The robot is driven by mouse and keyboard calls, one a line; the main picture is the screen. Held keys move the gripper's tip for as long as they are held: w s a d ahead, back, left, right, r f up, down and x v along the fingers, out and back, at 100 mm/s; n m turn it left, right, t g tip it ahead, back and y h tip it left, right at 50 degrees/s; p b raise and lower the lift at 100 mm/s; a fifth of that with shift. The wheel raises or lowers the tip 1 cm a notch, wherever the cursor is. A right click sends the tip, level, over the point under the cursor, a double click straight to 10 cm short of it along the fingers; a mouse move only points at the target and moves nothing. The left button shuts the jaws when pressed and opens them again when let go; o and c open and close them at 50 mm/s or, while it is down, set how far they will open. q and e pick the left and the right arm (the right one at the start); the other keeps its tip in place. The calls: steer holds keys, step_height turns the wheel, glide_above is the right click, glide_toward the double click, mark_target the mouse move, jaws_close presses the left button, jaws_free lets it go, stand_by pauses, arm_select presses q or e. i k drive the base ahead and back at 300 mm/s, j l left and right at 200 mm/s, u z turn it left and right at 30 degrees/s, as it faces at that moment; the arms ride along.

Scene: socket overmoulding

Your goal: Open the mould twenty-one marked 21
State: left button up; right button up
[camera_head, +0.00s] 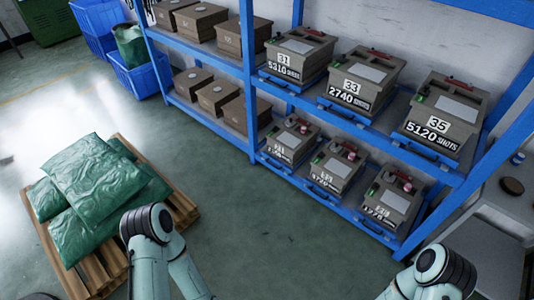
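Three grey moulds with white number plates sit on the lower level of the blue rack. They are a left one (290,141), a middle one (337,167) and a right one (391,198). Their plates are too small to read surely, so I cannot tell which is marked 21. All three look closed, with red parts and small round pieces on top. Links of my two arms show at the bottom edge, well apart from the moulds. Neither gripper is in view.
Larger moulds marked 31 (297,54), 33 (361,82) and 35 (445,116) sit on the level above. Brown boxes (217,97) fill the rack's left bay. A pallet (178,204) with green sacks (95,183) stands left. Floor before the rack is clear.

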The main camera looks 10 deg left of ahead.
mark_target(287, 149)
steer(key=i+j, duration=0.25)
steer(key=i, duration=0.3)
steer(key=i+j, duration=0.25)
steer(key=i, duration=0.25)
steer(key=i+j, duration=0.25)
steer(key=i, duration=0.3)
steer(key=i+j+u, duration=0.1)
steer(key=i+j, duration=0.15)
steer(key=i, duration=0.3)
steer(key=i+j, duration=0.2)
steer(key=i, duration=0.3)
